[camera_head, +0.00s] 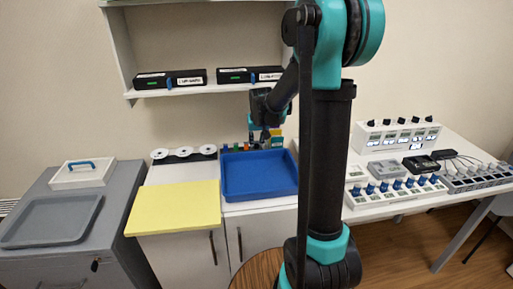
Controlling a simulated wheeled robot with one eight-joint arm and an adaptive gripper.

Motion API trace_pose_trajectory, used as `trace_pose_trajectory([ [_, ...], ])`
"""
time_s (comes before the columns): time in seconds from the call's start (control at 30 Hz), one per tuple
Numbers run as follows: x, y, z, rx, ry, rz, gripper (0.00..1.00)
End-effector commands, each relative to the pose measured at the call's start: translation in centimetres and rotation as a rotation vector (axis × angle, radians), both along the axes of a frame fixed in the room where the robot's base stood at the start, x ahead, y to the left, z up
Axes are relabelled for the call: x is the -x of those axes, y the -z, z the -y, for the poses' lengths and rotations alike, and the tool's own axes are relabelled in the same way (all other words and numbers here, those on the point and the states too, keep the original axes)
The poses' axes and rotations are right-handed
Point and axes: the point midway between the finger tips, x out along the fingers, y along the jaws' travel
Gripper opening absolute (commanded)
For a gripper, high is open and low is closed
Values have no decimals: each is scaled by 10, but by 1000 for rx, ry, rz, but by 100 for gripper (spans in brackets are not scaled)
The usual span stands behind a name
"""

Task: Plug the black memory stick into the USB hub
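My gripper (263,133) points down above the back edge of the blue tray, in the middle of the view. Its fingers are small and dark against several small coloured items, so I cannot tell whether it is open or holds anything. I cannot make out a black memory stick. A flat black device with a cable (444,155) lies towards the back of the white table on the right; it may be the USB hub, but it is too small to be sure.
The blue tray (261,194) stands on a white cabinet, beside a yellow board (176,219). A shelf with black boxes (171,79) hangs above. The white table (452,205) holds a row of blue-topped items (397,185) and a display box (397,136). My arm blocks the centre right.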

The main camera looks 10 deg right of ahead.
Motion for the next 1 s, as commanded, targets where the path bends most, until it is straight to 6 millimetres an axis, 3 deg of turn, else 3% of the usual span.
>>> trace_pose_trajectory([
  [0.1, 0, 0, 0, 0, 0, 0, 22],
  [0.27, 0, 0, 0, 0, 0, 0, 5],
  [0.63, 0, -2, 0, 0, 0, 0, 5],
  [0.83, 1, -17, 0, 0, 0, 0, 5],
  [1.0, 7, -14, 0, -1, 1, 107, 5],
])
